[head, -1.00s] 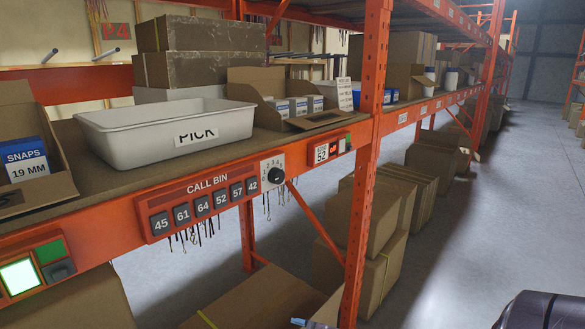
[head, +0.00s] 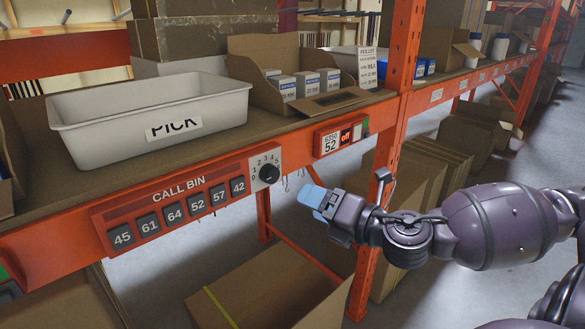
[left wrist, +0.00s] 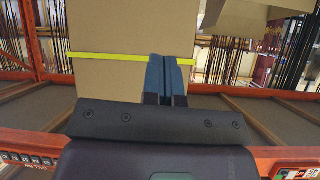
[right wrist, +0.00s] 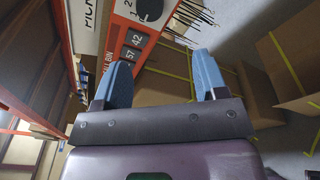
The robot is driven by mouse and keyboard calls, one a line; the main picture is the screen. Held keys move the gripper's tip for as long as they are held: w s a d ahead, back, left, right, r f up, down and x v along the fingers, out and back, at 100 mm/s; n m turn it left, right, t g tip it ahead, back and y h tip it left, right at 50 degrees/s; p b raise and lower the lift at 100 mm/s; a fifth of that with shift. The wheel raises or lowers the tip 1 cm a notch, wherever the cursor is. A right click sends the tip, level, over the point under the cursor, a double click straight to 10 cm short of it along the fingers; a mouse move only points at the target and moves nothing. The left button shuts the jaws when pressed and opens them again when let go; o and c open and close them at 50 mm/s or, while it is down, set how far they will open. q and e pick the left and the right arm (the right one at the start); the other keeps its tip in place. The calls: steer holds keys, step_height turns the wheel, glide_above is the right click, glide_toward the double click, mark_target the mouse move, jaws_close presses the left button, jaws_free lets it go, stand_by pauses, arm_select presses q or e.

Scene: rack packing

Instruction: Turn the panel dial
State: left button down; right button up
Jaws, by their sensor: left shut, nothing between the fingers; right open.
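The panel dial (head: 269,173) is a black knob on a white plate numbered around its edge, at the right end of the CALL BIN panel (head: 180,202) on the orange shelf beam. Its pointer direction is too small to tell. My right gripper (head: 308,194) is to the right of the dial and a little below it, apart from it, its blue fingers toward the panel. In the right wrist view the gripper (right wrist: 162,82) is open and empty, with the dial (right wrist: 149,8) beyond the fingers at the top. My left gripper (left wrist: 170,75) is shut and empty, seen only in the left wrist view.
A white PICK bin (head: 150,112) and an open carton (head: 300,100) of small boxes stand on the shelf above. A box with a red "off" display (head: 341,137) is right of the dial. An orange upright (head: 400,90) rises behind my right gripper.

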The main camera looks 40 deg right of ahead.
steer(key=n+b, duration=0.1)
steer(key=b, duration=0.3)
glide_toward(274, 177)
steer(key=d+x, duration=0.1)
steer(key=x, duration=0.1)
steer(key=shift+t+h, duration=0.3)
steer(key=shift+w+a+f, duration=0.1)
steer(key=shift+w+a, duration=0.3)
steer(key=shift+w, duration=0.45)
steer(key=shift+w+a+r, duration=0.1)
steer(key=shift+w+a, duration=0.3)
steer(key=shift+w, duration=0.5)
steer(key=shift+w+a+f, duration=0.1)
steer(key=shift+w+a, duration=0.3)
steer(key=shift+w, duration=0.45)
arm_select(q)
steer(key=shift+w+d+f+p, duration=0.2)
steer(key=shift+w+f, duration=0.1)
steer(key=shift+f, duration=0.15)
steer(key=shift+w+d+f+p, duration=0.15)
steer(key=shift+w+f, duration=0.1)
steer(key=shift+f, duration=0.15)
arm_select(e)
steer(key=shift+w+a+f, duration=0.1)
steer(key=shift+w+a, duration=0.1)
steer(key=shift+w, duration=0.65)
